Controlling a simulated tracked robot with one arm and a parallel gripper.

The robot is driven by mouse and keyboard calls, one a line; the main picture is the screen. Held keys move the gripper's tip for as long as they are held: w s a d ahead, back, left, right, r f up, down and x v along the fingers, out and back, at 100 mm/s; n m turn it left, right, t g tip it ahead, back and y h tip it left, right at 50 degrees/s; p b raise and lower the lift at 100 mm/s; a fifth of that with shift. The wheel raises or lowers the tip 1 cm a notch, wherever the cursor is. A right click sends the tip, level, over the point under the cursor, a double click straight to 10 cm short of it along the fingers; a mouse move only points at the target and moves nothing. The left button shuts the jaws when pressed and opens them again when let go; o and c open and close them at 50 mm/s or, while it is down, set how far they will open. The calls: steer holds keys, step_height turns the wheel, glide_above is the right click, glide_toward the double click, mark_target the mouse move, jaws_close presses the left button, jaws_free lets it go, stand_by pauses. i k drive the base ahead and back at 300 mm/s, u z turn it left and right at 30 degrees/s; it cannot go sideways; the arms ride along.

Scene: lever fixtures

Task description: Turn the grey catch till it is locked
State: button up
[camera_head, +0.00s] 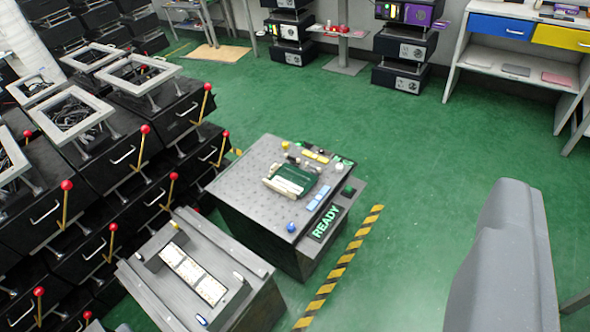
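I cannot single out a grey catch at this distance. A dark fixture box (262,205) with a perforated top stands in the middle, with a green block with pale parts (291,180) and small coloured knobs on top. A lit green READY sign (326,223) is on its side. A lower grey box (152,279) in front of it carries a pale panel (193,273) and small white and blue knobs. My gripper's fingers do not show. A large grey rounded shape, probably part of my own body, fills the lower right.
Stacked black drawer units (118,155) with red-balled yellow levers (140,148) line the left. A yellow-black floor stripe (340,268) runs beside the READY box. The green floor (405,160) is clear to the back right, where shelves (515,60) and black stacked units (405,50) stand.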

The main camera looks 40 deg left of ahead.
mark_target(313, 168)
steer(key=u, duration=0.8)
steer(key=i, duration=1)
steer(key=u, duration=0.3)
steer(key=k, duration=0.35)
steer(key=z, duration=1.05)
steer(key=i, duration=2)
steer(key=u, duration=0.55)
